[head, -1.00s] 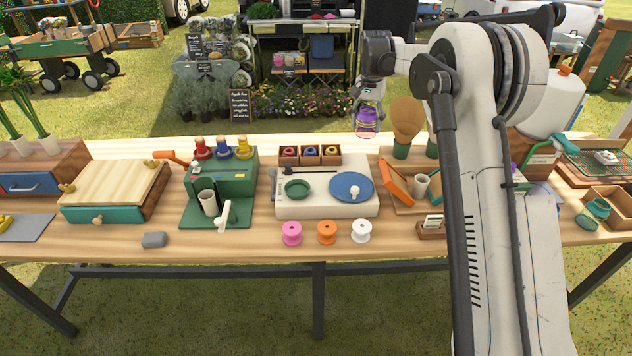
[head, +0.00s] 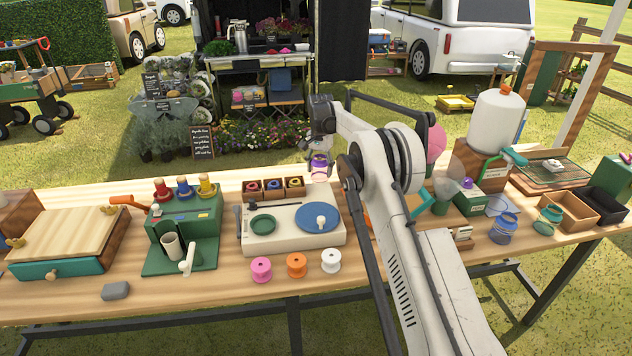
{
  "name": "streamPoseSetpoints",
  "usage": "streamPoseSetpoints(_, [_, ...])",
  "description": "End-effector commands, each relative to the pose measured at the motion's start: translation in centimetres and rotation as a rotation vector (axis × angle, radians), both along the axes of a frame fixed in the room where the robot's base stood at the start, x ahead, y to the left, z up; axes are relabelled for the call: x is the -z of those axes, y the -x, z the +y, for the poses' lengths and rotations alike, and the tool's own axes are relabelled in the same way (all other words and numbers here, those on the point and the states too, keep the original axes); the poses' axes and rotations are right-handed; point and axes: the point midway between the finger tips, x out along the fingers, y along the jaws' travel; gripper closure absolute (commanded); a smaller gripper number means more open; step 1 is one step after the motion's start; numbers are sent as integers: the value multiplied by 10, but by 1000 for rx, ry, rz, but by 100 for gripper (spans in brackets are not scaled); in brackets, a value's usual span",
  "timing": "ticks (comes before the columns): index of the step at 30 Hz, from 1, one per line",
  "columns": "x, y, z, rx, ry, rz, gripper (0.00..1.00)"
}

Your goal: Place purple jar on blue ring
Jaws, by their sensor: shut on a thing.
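My gripper (head: 319,147) is shut on the purple jar (head: 320,168), which hangs upright below it. The jar is near the back edge of the table, seen behind the white turntable unit; its exact height is unclear. A blue, flat outline (head: 501,204) lies on the right part of the table; I cannot tell whether it is the blue ring. A second bluish-purple jar (head: 503,229) stands just in front of it. A small blue roll (head: 274,184) sits in a wooden tray left of my gripper.
The white turntable unit (head: 256,243) with a blue disc (head: 318,216) stands mid-table. Pink, orange and white spools line the front. On the right are a green box (head: 470,200), a white tank (head: 497,122), a teal jar (head: 548,220) and open crates. My arm hides part of the table.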

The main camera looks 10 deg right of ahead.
Motion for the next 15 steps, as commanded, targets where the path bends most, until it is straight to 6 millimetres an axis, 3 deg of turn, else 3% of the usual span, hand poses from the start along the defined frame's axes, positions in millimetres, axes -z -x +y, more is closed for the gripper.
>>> streamPoseSetpoints(11, [37, 0, 0, 0, 0, 0, 82])
streamPoseSetpoints(15, [41, 0, 0, 0, 0, 0, 82])
